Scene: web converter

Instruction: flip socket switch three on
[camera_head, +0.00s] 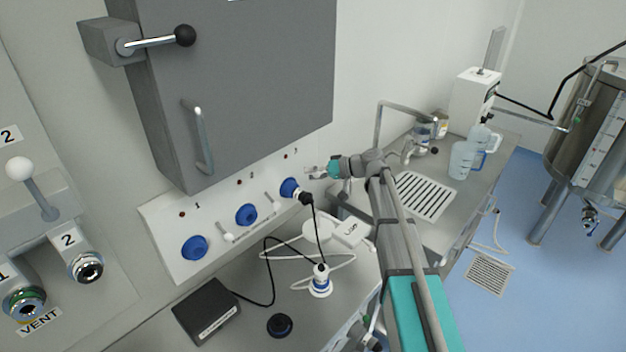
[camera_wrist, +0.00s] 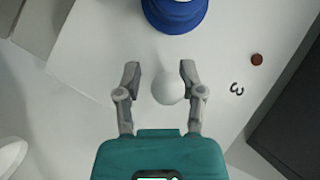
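The white ball knob of socket switch three (camera_wrist: 168,88) shows in the wrist view beside the label "3" and a dark red lamp (camera_wrist: 257,59). My gripper (camera_wrist: 160,76) is open, with one finger on each side of the knob in the picture; the knob is closer to the right finger. I cannot tell whether a finger touches it. In the head view my gripper (camera_head: 313,172) is at the right end of the socket panel (camera_head: 215,258), right of blue socket three (camera_head: 289,187). Switch three is not clearly visible there.
Sockets one (camera_head: 194,248) and two (camera_head: 246,214) have their own white-knobbed switches. A grey cabinet (camera_head: 240,85) overhangs the panel. A black box (camera_head: 206,311) lies on the counter.

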